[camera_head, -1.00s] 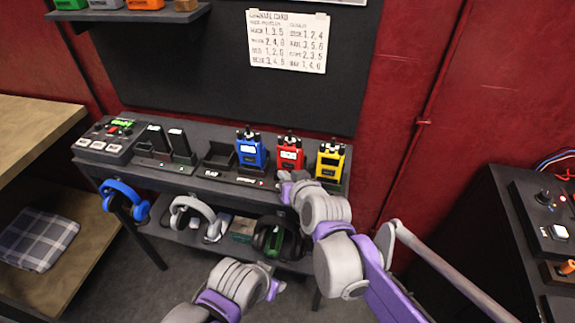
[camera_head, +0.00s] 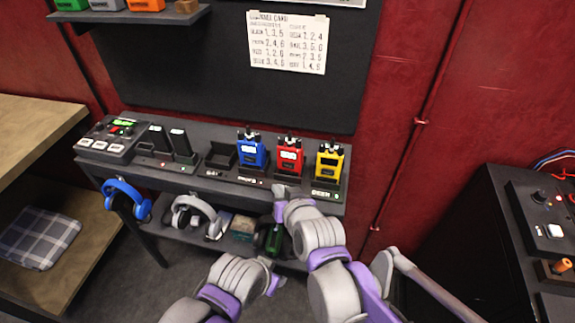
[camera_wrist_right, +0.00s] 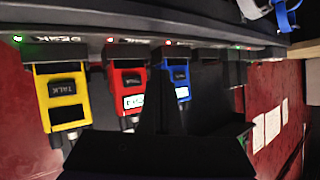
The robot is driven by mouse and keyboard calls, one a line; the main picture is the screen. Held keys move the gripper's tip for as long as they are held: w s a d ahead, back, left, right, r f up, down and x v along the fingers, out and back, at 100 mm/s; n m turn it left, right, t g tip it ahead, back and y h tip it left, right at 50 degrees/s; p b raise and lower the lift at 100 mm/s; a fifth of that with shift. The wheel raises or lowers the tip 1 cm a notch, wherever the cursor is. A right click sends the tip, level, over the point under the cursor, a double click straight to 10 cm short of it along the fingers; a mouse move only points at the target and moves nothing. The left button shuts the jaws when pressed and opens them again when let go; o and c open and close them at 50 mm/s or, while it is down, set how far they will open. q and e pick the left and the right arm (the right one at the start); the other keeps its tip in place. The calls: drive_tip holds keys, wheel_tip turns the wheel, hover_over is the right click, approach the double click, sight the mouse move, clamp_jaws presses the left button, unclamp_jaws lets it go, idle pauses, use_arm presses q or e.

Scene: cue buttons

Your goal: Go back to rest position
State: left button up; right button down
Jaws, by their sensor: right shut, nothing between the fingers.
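My right gripper (camera_head: 281,191) is shut and empty. It hangs just in front of the shelf's front edge, below the red radio (camera_head: 289,154), and touches nothing that I can see. In the right wrist view its dark fingers (camera_wrist_right: 161,100) stand together, with the yellow radio (camera_wrist_right: 62,98), the red radio (camera_wrist_right: 128,90) and the blue radio (camera_wrist_right: 180,82) behind them, upside down.
The blue radio (camera_head: 252,152) and yellow radio (camera_head: 329,163) stand in cradles on the dark shelf. A button box (camera_head: 110,138) sits at its left end. Headphones (camera_head: 125,195) hang from the front edge. A dark console (camera_head: 520,215) stands at the right. A wooden bench (camera_head: 30,125) is at the left.

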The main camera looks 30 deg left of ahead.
idle(0.3)
drive_tip(key=d+m+h+p, duration=0.3)
drive_tip(key=d+h, duration=0.2)
drive_tip(key=d, duration=1.6)
drive_tip(key=s+d+f+m+g+h+p, duration=0.1)
drive_tip(key=s+d+f+m+h, duration=0.1)
drive_tip(key=s+d, duration=0.4)
drive_tip(key=s+d+f+m+g+h+p, duration=0.1)
drive_tip(key=s+d, duration=0.6)
drive_tip(key=d, duration=0.7)
drive_tip(key=shift+s+f+m+g+h+p, duration=0.25)
drive_tip(key=shift+f+m+g+h+p, duration=0.15)
drive_tip(key=shift+m+h+p, duration=0.25)
